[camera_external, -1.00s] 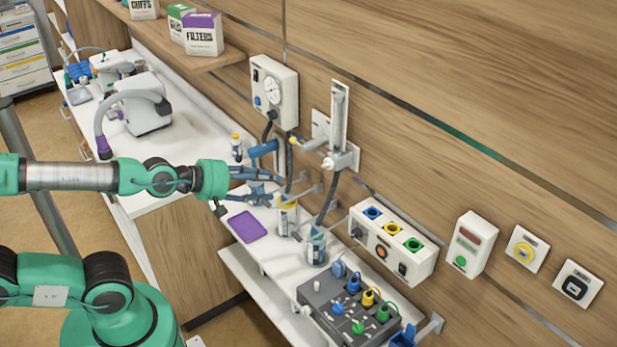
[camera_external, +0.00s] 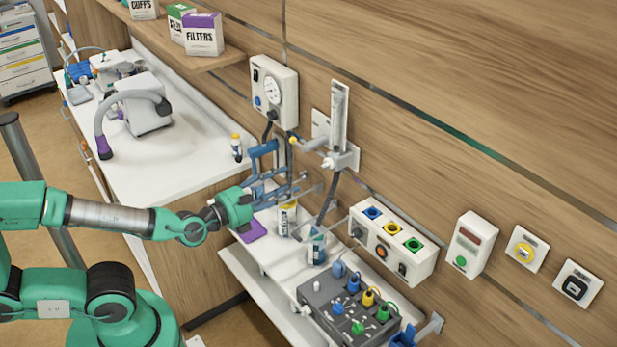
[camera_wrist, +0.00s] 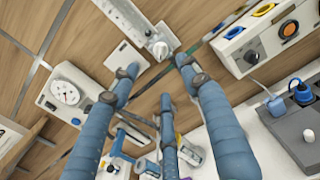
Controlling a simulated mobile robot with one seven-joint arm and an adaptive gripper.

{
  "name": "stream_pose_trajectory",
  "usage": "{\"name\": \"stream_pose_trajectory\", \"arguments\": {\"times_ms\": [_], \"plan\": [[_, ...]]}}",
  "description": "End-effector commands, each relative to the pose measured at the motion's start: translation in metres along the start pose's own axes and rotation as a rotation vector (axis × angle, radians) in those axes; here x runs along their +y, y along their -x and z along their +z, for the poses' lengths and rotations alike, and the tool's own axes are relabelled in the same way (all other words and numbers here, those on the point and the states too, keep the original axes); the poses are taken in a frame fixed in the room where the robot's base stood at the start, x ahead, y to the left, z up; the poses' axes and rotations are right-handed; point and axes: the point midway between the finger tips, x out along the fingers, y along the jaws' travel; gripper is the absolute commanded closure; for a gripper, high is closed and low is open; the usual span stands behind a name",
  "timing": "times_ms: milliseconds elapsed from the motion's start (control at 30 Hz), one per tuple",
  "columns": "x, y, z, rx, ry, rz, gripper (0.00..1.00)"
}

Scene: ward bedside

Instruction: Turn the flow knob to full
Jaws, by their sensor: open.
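The flowmeter (camera_external: 339,118) is an upright clear tube on a white wall plate. A pale knob (camera_external: 330,162) sticks out at its foot, and I take it as the flow knob. In the wrist view the knob (camera_wrist: 161,50) shows near the top centre, beyond and between the two upper fingertips. My gripper (camera_external: 308,183) points at the wall, below and left of the knob in the external view. Its blue fingers (camera_wrist: 158,72) are spread with nothing between them. I see no finger touching the knob, and its dial marking is too small to read.
A gauge box (camera_external: 273,92) hangs left of the flowmeter. A socket panel (camera_external: 393,242) is to the right. Bottles (camera_external: 287,218) and a grey cable unit (camera_external: 350,306) stand on the shelf below. Dark hoses run down the wall near my fingers.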

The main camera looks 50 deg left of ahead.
Motion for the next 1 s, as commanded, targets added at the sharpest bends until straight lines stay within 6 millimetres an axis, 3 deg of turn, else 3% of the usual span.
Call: {"name": "stream_pose_trajectory", "arguments": {"times_ms": [467,1000], "plan": [[0.000,-0.009,0.000,0.000,-0.004,0.000,0.54],[0.000,-0.078,-0.001,0.003,-0.004,-0.001,0.54]]}}
